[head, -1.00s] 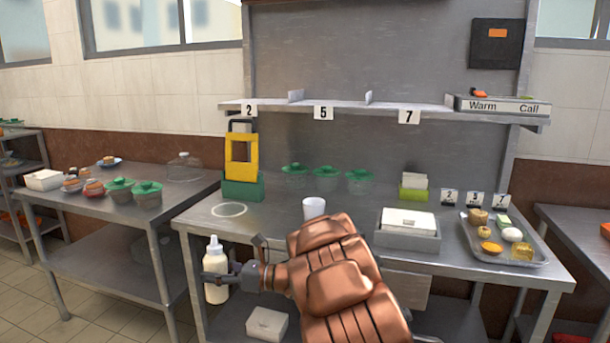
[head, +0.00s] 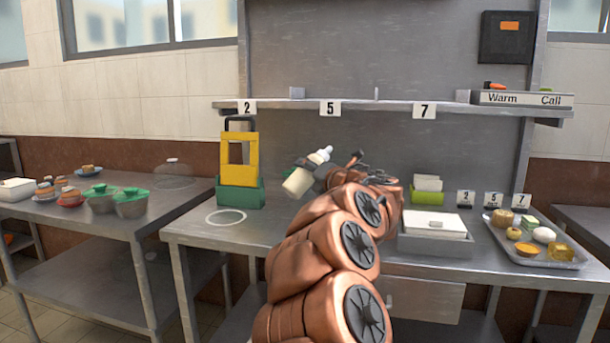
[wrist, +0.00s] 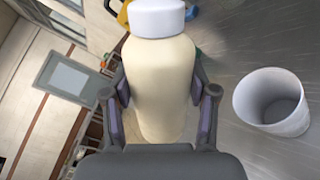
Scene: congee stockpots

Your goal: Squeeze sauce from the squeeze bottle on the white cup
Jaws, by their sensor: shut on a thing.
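The squeeze bottle (head: 298,182), cream with a white cap, is tilted in the head view, its cap end up and to the right. My gripper (head: 311,173) is shut on it and holds it above the steel table. The wrist view shows the bottle (wrist: 160,75) between the two fingers of my gripper (wrist: 161,105). The white cup (wrist: 272,101) stands in the wrist view to the right of the bottle, apart from it, its inside partly showing. In the head view the cup cannot be seen; my arm covers that part of the table.
A yellow and green caddy (head: 240,175) stands left of the bottle, beside a white ring (head: 226,217) on the tabletop. A white box (head: 436,225) and a food tray (head: 535,250) stand to the right. A numbered shelf (head: 385,108) runs above the table.

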